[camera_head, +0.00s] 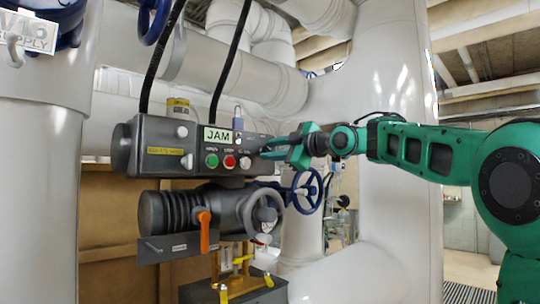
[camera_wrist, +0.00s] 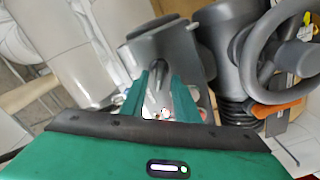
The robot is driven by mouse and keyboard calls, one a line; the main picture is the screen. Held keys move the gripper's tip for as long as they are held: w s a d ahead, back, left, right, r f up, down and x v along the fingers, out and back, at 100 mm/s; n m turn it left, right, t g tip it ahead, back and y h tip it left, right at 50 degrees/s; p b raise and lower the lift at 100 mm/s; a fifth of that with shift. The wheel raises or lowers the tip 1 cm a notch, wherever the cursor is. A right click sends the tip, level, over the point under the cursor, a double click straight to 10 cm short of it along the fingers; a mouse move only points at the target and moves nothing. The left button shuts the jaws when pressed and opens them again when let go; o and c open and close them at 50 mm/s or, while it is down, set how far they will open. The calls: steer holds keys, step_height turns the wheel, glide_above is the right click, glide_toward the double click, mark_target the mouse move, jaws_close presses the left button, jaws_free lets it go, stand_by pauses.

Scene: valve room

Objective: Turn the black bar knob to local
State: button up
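A grey control box (camera_head: 150,148) carries a display reading JAM (camera_head: 217,136), with a green button (camera_head: 211,160) and a red button (camera_head: 229,161) below it. My gripper (camera_head: 272,149) reaches in from the right, at the box's right end. In the wrist view my gripper's two fingers (camera_wrist: 160,88) are apart and point at a grey end face (camera_wrist: 172,48). A small dark bar-like knob (camera_wrist: 158,70) shows between the fingertips; contact cannot be told. It is hidden in the head view, and its setting is not readable.
Below the box are a ribbed dark actuator body (camera_head: 172,211), an orange lever (camera_head: 204,230) and a grey handwheel (camera_head: 263,214). A blue handwheel (camera_head: 307,191) stands close below my gripper. Large white pipes (camera_head: 385,75) surround the space. Black cables rise from the box.

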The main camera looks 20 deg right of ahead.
steer(key=v, duration=1)
steer(key=shift+s+d, duration=0.25)
steer(key=s+d+f+m+g+h, duration=0.2)
steer(key=s+d+f+m, duration=0.15)
steer(key=f, duration=0.65)
steer(key=s+d+f+m+g+h, duration=0.25)
steer(key=d+f+m, duration=0.2)
steer(key=f, duration=0.55)
steer(key=s+d+f+m+g+h, duration=0.25)
steer(key=f+m, duration=0.25)
steer(key=f, duration=0.5)
steer(key=s+f+m+g, duration=0.4)
steer(key=s+f, duration=0.7)
steer(key=s, duration=0.3)
steer(key=s+f+m+g, duration=0.5)
steer(key=s+f, duration=0.7)
steer(key=s, duration=0.3)
steer(key=shift+s+d+f+m+h, duration=0.25)
steer(key=shift+d+m, duration=0.25)
steer(key=shift+m, duration=0.3)
